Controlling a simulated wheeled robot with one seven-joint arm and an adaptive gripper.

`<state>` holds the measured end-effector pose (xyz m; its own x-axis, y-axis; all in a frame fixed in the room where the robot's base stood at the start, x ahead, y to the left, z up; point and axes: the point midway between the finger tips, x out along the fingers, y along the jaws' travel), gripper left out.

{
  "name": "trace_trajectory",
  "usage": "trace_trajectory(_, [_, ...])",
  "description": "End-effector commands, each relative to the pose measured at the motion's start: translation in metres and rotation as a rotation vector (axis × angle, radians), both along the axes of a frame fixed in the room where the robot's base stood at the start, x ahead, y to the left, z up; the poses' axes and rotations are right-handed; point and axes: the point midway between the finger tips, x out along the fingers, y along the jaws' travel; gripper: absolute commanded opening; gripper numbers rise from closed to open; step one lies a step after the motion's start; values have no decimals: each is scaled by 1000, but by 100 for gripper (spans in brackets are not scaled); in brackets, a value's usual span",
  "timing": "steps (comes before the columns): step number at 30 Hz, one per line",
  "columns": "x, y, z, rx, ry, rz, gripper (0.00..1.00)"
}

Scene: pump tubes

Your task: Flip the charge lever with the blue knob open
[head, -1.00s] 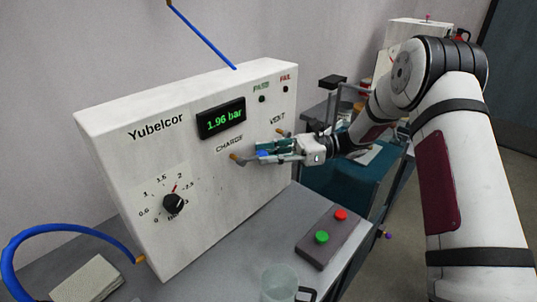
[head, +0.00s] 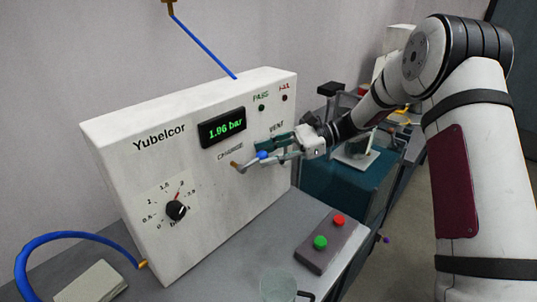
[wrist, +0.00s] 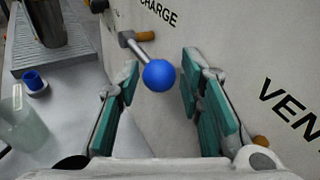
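The charge lever (head: 247,160) sticks out from the panel below the CHARGE label, with an orange pivot at the panel and a blue knob (head: 262,155) at its end. In the wrist view, the blue knob (wrist: 159,75) lies between the tips of my gripper (wrist: 160,92), with its grey rod running up and left to the orange pivot. My gripper (head: 280,150) is open, with teal pads on either side of the knob and visible gaps. Whether the knob is level with the pads in depth is hard to tell.
The white Yubelcor box (head: 215,195) has a display (head: 222,127) that seems to read 1.96 bar, and a dial (head: 176,210). A button box (head: 325,245) and a clear cup (head: 278,285) stand in front. The VENT label is right of the gripper in the wrist view.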

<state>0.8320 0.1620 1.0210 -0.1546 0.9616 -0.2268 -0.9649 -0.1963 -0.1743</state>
Motion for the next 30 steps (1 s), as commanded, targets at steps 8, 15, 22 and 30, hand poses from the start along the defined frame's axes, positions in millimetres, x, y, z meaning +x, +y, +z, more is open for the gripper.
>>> trace_trajectory(8, [0,-4,0,0,2,0,34])
trace_trajectory(15, [7,-39,8,0,1,-3,34])
trace_trajectory(22, [14,-84,18,0,0,-3,34])
trace_trajectory(30, [18,-113,26,0,1,-1,34])
